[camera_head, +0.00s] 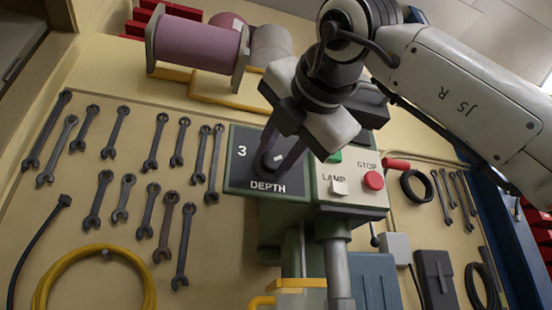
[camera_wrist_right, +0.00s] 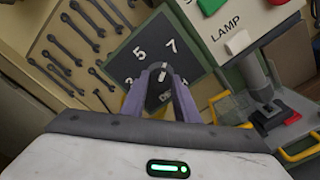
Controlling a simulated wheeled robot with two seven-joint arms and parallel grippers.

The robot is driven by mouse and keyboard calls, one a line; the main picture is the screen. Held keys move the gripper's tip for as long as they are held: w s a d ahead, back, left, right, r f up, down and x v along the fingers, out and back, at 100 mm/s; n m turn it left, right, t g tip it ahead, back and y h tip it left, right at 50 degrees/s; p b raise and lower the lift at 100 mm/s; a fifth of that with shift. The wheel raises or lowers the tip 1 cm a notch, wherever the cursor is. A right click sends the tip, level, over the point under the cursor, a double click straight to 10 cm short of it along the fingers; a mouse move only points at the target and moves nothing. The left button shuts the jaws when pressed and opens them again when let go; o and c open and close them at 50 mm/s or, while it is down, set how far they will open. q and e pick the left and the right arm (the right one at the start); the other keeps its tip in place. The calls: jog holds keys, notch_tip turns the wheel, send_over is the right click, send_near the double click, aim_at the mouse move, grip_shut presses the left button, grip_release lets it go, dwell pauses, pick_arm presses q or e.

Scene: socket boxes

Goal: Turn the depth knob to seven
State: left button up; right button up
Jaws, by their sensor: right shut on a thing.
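The dark depth dial panel (camera_head: 236,181) is on the machine front, with "3" at its left and "DEPTH" below. In the right wrist view the panel (camera_wrist_right: 150,40) shows 3, 5 and 7 around the knob. My right gripper (camera_head: 274,161) reaches down from above right, its two purple-grey fingers shut on the dark depth knob (camera_wrist_right: 160,82), one on each side. A white mark shows on the knob; in the wrist view it points roughly up the picture, toward the side with 5 and 7, but the exact number is hard to tell. My left gripper is not in view.
Right of the dial is a pale panel with a green button (camera_head: 334,156), a red stop button (camera_head: 373,180) and a lamp switch (camera_head: 339,187). Several wrenches hang on the board at left. A yellow hose (camera_head: 95,249) hangs below them. A metal column stands below the dial.

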jog(key=shift+d+r, duration=0.1)
jog(key=o, duration=1.1)
jog(key=shift+c, duration=0.2)
jog(key=b+v, duration=0.1)
jog(key=v, duration=0.9)
jog(key=shift+s+b, duration=0.2)
jog(key=shift+b, duration=0.2)
